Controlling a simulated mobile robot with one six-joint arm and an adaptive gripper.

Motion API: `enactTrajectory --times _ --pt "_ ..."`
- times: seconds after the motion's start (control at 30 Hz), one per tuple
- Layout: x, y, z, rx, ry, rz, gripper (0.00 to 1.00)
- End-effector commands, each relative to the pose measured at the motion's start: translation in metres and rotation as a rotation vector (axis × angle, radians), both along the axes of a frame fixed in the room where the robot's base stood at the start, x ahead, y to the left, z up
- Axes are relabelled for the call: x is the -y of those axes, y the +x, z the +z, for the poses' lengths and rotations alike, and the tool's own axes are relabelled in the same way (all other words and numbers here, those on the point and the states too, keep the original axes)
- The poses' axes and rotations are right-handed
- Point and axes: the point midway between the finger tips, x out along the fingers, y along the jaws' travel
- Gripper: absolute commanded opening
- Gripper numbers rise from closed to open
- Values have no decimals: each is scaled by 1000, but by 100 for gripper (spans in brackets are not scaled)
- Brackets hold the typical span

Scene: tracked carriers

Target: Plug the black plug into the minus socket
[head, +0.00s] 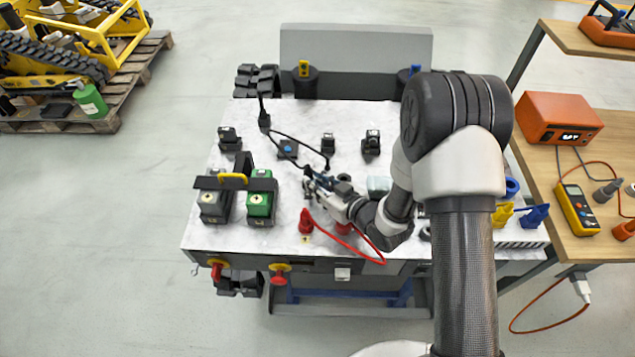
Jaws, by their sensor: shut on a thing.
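My gripper (310,180) is low over the middle of the white bench top (270,225), seen from behind and above. A black cable (300,143) runs from a black upright post (265,118) at the back left to the gripper's fingers. The fingers are shut on a small dark piece at that cable's end, which looks like the black plug; the fingers mostly hide it. A dark block with a blue round top (287,149) stands just behind and left of the gripper. No minus mark is readable, so I cannot tell which fitting is the minus socket.
A red plug (305,222) with a red cable stands near the front edge. Grey and green blocks (260,202) with a dark, yellow-handled bar are at left. Small black fittings (371,144) stand behind. My arm hides the bench's right part. A wooden table (610,150) is at right.

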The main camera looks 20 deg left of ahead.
Motion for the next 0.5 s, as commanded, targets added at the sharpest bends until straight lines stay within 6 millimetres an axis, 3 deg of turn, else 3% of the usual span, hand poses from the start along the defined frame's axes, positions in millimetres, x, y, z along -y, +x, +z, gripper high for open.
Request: enactTrajectory --times 0.27,0.3,0.5 --pt "1 -2 -6 -11 -9 -1 0" --pt "1 -2 -6 -11 -9 -1 22" --pt "1 -2 -5 -9 -7 0 35"
